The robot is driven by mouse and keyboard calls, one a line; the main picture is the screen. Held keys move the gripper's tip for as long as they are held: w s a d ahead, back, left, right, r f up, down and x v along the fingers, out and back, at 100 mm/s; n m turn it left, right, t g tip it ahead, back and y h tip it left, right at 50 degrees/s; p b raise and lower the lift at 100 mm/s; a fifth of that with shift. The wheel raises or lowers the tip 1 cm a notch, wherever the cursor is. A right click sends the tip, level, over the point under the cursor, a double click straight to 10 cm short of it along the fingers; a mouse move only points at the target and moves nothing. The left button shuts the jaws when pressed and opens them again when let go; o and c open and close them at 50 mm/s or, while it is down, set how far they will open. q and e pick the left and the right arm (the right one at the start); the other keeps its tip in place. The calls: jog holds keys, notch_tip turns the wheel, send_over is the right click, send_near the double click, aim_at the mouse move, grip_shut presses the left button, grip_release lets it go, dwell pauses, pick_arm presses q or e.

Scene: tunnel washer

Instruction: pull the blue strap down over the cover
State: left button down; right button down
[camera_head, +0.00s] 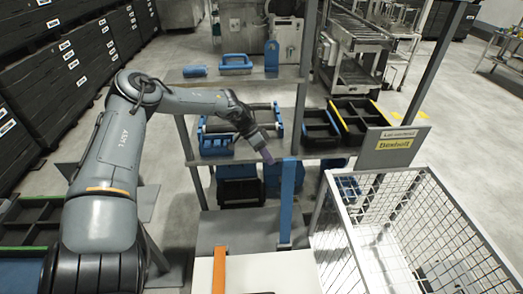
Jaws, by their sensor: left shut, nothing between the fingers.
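The blue strap (287,205) hangs upright at the centre, from about shelf height down to a grey surface (232,228). A white panel (265,272), which may be the cover, lies at the bottom centre with an orange strap (219,268) along its left part. My left gripper (267,157) is shut and empty, just left of the strap's upper end, pointing down and right. It looks close to the strap, but I cannot tell whether it touches. My right gripper is not in view.
A white wire cage (345,235) stands close on the right. Stacked dark crates (50,80) line the left.

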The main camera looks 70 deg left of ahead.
pick_arm(q)
jog(key=shift+w+d+f+p, duration=0.1)
jog(key=shift+d+f+p, duration=0.15)
jog(key=shift+d, duration=0.55)
jog(key=shift+w+d+f+p, duration=0.1)
jog(key=shift+d+f+p, duration=0.15)
jog(key=shift+d, duration=0.55)
jog(key=shift+w+d+f+p, duration=0.15)
jog(key=shift+d+p, duration=0.2)
jog(key=shift+d, duration=0.45)
